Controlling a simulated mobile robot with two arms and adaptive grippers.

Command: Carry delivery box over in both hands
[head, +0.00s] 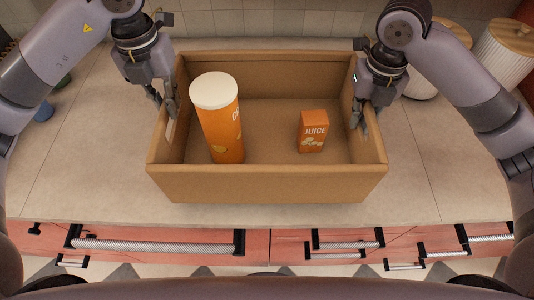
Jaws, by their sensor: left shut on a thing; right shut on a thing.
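The delivery box (265,186) is an open brown cardboard box on the light counter, in the middle of the head view. A tall orange canister with a white lid (222,125) stands inside at the left. A small orange juice carton (313,131) stands inside at the right. My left gripper (170,104) is shut on the box's left wall. My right gripper (360,116) is shut on the box's right wall. I cannot tell whether the box is touching the counter or slightly above it.
White canisters with wooden lids (503,58) stand at the back right. Drawers with metal handles (155,245) line the counter's front.

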